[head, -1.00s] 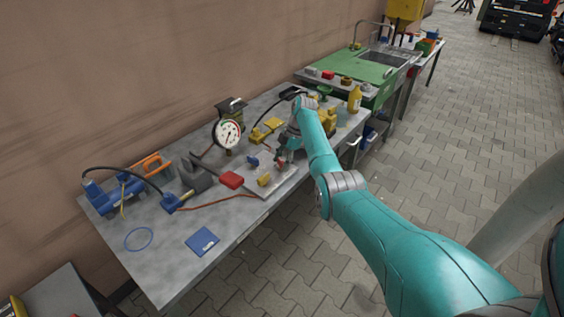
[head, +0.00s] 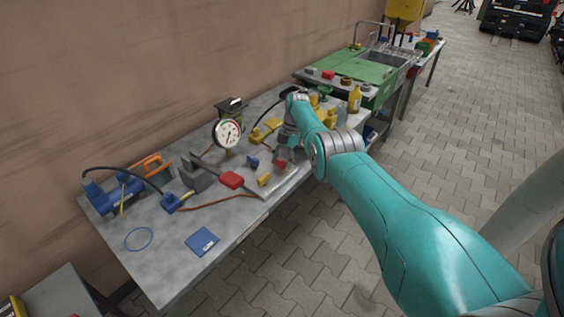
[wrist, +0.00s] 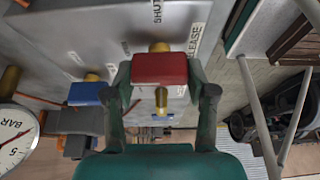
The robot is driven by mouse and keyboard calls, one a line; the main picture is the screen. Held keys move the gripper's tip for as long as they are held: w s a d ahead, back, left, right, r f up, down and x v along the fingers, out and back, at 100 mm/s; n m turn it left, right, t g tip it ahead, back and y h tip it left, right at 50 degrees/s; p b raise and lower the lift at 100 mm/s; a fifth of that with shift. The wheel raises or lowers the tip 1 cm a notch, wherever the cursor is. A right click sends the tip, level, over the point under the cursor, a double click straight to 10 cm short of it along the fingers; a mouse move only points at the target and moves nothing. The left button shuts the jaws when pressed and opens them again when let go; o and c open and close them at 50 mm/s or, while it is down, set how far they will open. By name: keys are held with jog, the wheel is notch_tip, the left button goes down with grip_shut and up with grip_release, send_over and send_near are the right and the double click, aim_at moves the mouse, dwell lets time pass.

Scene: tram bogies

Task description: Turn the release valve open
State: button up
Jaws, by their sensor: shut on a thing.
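In the wrist view, a red valve handle (wrist: 160,68) on a brass stem sits between the fingers of my gripper (wrist: 160,78). The gripper is shut on its two sides. A RELEASE label (wrist: 195,38) is beside this handle on the grey plate, and a SHUT label (wrist: 157,11) is above it. In the head view, my gripper (head: 284,155) is low over the plate on the bench, with a bit of the red handle (head: 281,164) showing. How far the valve is turned I cannot tell.
A blue handle (wrist: 85,94) is left of the red one in the wrist view. A pressure gauge (head: 227,133) stands behind the plate. The bench front left is mostly clear around a blue booklet (head: 202,241).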

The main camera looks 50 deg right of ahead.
aim_at(283, 161)
dwell(0.4)
jog(key=o, duration=1.2)
jog(key=shift+c, duration=0.2)
jog(key=shift+r, duration=0.1)
notch_tip(283, 161, up, 10)
jog(key=shift+f, duration=0.1)
jog(key=shift+s, duration=0.1)
